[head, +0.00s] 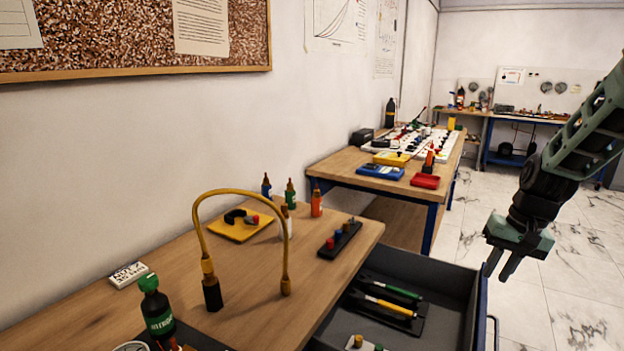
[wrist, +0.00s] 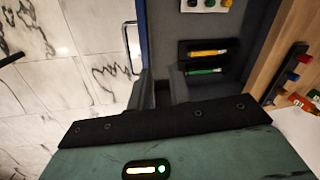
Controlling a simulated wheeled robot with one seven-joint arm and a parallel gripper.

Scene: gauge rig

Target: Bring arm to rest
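My gripper (head: 500,268) hangs at the right of the head view, fingers pointing down, in the air above the floor just right of the open drawer. Its two fingers are apart with nothing between them. In the wrist view my gripper (wrist: 159,84) also shows its fingers apart and empty, with the drawer's edge and handle beyond them. The open drawer (head: 452,285) of the wooden workbench (head: 250,315) holds a dark tray with a yellow and a green pen-like tool (head: 390,305). My arm is bent, coming down from the upper right.
A yellow hose (head: 240,193) arches over the bench, near a green-capped bottle (head: 157,310), a yellow pad (head: 238,230) and a dark rack (head: 340,240). A second bench (head: 345,170) with meters stands behind. The marble floor (head: 570,290) at right is clear.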

